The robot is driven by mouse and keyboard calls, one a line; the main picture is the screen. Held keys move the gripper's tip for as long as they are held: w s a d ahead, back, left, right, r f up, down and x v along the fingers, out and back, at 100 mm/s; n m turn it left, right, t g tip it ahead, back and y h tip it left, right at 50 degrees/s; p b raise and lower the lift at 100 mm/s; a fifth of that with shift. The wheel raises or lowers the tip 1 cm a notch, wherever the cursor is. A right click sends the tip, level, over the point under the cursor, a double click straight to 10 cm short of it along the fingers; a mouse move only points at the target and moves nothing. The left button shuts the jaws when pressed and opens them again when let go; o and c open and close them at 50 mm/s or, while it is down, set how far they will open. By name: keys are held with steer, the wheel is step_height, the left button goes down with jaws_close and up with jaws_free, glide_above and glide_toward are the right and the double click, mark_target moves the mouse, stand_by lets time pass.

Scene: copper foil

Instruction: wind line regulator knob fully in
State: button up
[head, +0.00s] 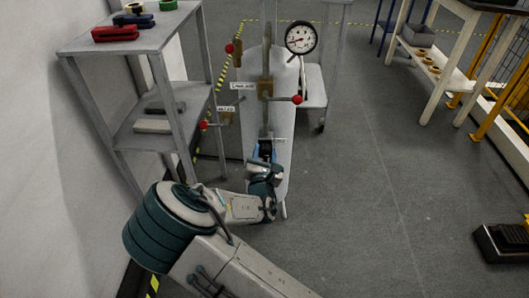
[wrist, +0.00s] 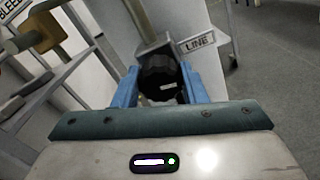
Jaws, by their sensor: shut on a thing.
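The line regulator knob (wrist: 160,80) is black and round, with a small white mark on its face. It sits in front of a grey block on a pipe, beside a white label reading LINE (wrist: 197,40). My gripper (wrist: 163,86) has its two blue fingers on either side of the knob, shut on it.
A pale panel (head: 281,115) carries a round gauge (head: 301,38) and several red-ball levers, one at the right (head: 297,99). A grey shelf rack (head: 135,45) stands close on the left. Open floor (head: 390,170) lies to the right.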

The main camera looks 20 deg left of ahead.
steer(key=m, duration=0.3)
steer(key=shift+m, duration=0.4)
steer(key=m, duration=0.3)
steer(key=shift+f+m, duration=0.1)
steer(key=shift+m, duration=0.2)
steer(key=m+b, duration=0.1)
steer(key=m, duration=0.5)
steer(key=shift+f, duration=0.1)
steer(key=m+b, duration=0.3)
steer(key=m, duration=0.3)
steer(key=shift+m, duration=0.4)
steer(key=m+b, duration=0.4)
steer(key=m, duration=0.2)
steer(key=shift+f+b, duration=0.15)
steer(key=shift+b, duration=0.25)
steer(key=m+b, duration=0.5)
steer(key=m, duration=0.1)
steer(key=shift+m+b, duration=0.4)
steer(key=m+b, duration=0.1)
steer(key=m, duration=0.4)
steer(key=shift+r, duration=0.2)
steer(key=m, duration=1.4)
steer(key=shift+a, duration=0.1)
